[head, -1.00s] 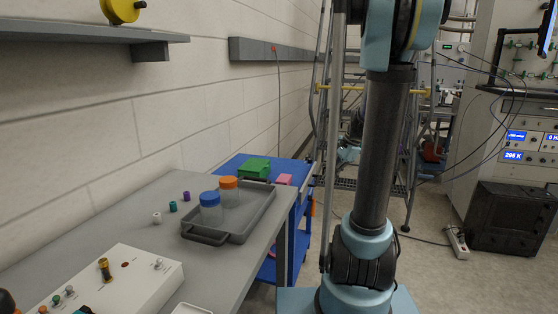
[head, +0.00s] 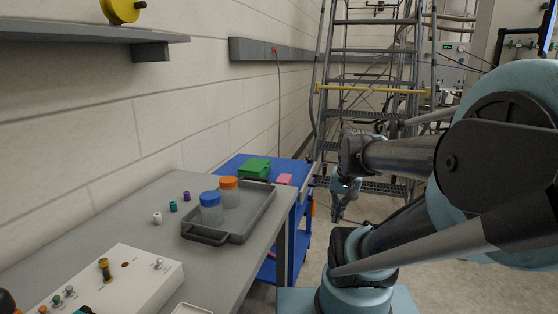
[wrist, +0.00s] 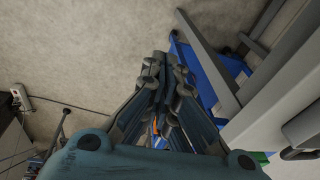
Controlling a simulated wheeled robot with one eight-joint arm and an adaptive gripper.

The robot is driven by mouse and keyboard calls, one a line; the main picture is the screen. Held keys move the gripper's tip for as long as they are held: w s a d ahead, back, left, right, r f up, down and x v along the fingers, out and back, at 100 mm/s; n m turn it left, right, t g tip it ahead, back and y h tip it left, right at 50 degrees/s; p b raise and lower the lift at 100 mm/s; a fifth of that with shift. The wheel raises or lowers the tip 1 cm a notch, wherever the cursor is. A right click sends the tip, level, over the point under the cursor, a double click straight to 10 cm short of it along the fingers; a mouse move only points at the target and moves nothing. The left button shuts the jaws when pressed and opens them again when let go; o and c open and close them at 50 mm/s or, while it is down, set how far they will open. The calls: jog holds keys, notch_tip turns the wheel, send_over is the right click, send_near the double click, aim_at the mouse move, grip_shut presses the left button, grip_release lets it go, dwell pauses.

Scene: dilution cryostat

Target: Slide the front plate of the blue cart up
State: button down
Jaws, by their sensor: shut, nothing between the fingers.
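The blue cart (head: 228,163) stands behind the grey table, against the wall. Its blue top and part of its right side with a lower shelf show; the table hides much of it. I cannot make out its front plate clearly. My gripper (head: 338,214) points down to the right of the cart, apart from it in the head view. In the wrist view, my gripper (wrist: 165,66) is shut and empty, its fingers together. Blue parts of the cart (wrist: 194,76) show just right of the fingertips there; I cannot tell the gap.
A grey table (head: 130,220) bears a tray (head: 262,208) with two capped jars, small caps and a white control box. A green box (head: 254,168) and a pink block sit on the cart. A metal stair ladder (head: 372,115) stands behind my gripper.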

jog(key=s+f+n, duration=0.3)
jog(key=s, duration=0.1)
jog(key=w+r+m+y, duration=0.1)
jog(key=w+r+m, duration=0.45)
jog(key=w, duration=0.35)
jog(key=w+d+f+m+y, duration=0.1)
jog(key=w+d+m+y, duration=0.1)
jog(key=w+m, duration=0.65)
jog(key=w+d+f+m+y, duration=0.1)
jog(key=w+d+m+y, duration=0.15)
jog(key=w, duration=1.15)
jog(key=w+d+f+m+y, duration=0.1)
jog(key=w+d+f+m, duration=0.5)
jog(key=w, duration=0.4)
jog(key=w+a+f, duration=0.2)
jog(key=a+f, duration=0.3)
jog(key=a, duration=0.2)
jog(key=shift+a+n+t, duration=0.25)
jog(key=shift+n+t, duration=0.05)
jog(key=shift+n, duration=0.05)
jog(key=shift+r, duration=0.1)
